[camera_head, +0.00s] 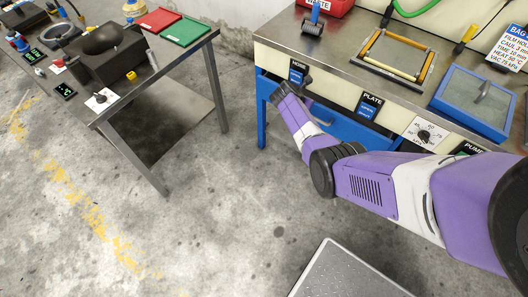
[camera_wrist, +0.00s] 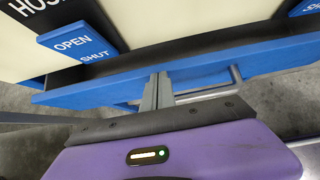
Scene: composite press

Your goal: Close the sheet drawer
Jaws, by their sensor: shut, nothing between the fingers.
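The sheet drawer is the blue-fronted one under the press bench. Its front (camera_head: 345,126) shows partly behind my arm in the head view. In the wrist view the blue front (camera_wrist: 245,62) runs across the picture, with a dark gap between it and the cream panel; how far it stands out is hard to tell. A metal bar handle (camera_wrist: 205,94) is on its front. My gripper (camera_wrist: 157,88) is shut and empty, its fingertips against or just before the drawer front, overlapping the handle in the picture. In the head view my gripper (camera_head: 282,90) is near the drawer's left end.
The press bench (camera_head: 335,62) carries a framed tray (camera_head: 394,55) and a blue-framed lid (camera_head: 475,97). A dial (camera_head: 424,134) and labels sit on its cream front. A second metal table (camera_head: 150,90) stands at the left. Floor between them is clear.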

